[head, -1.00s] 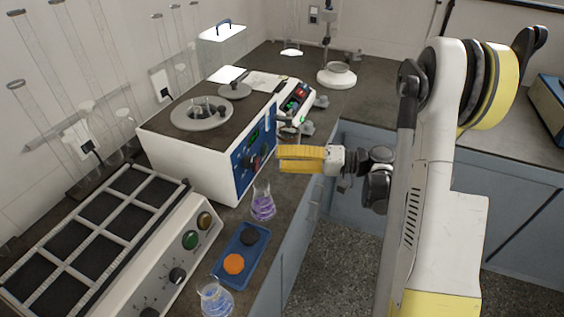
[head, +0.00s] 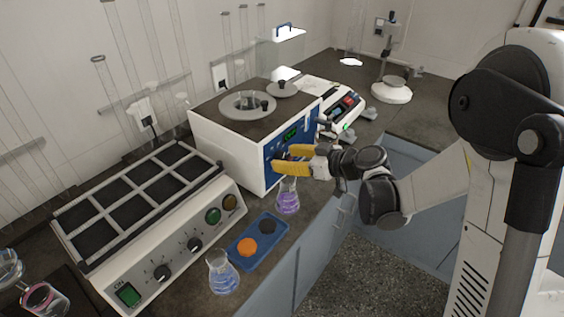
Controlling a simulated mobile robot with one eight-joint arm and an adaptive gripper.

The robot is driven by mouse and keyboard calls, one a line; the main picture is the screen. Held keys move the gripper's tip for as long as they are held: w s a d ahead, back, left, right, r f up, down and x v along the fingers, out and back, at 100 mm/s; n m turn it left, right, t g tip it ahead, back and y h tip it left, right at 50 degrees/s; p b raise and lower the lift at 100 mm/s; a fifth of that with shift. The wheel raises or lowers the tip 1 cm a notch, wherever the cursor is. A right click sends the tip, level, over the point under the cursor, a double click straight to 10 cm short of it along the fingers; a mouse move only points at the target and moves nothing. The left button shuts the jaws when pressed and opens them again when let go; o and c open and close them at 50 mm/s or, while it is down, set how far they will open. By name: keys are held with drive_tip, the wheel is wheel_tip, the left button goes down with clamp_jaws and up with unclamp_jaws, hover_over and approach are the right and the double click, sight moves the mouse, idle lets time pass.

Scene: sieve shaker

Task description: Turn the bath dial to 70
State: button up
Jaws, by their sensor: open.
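The water bath (head: 225,153) is a white box with a dark top and a blue front panel (head: 270,176) carrying a small green display (head: 290,134). My gripper (head: 283,160) has yellow fingers, spread apart and empty, pointing left at the blue panel. The fingers cover much of the panel's lower part, so the dial is mostly hidden and I cannot read its setting. I cannot tell whether a fingertip touches the panel or the dial.
A flask of purple liquid (head: 288,198) stands just below my gripper. A blue tray (head: 258,249) and a flask of bluish liquid (head: 223,275) are nearer. A hotplate-like unit with knobs (head: 185,256) is at left. A balance-like device (head: 340,113) stands behind the bath.

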drive_tip(key=shift+x, duration=1)
drive_tip(key=shift+c, duration=0.6)
drive_tip(key=shift+d, duration=0.1)
clamp_jaws()
drive_tip(key=m+g+y+b, duration=0.1)
drive_tip(key=m, duration=0.2)
drive_tip(key=shift+g+y, duration=0.3)
drive_tip(key=shift+y, duration=0.1)
drive_tip(key=shift+m+g+y, duration=0.7)
drive_tip(key=shift+m+y, duration=0.2)
drive_tip(key=shift+m, duration=1)
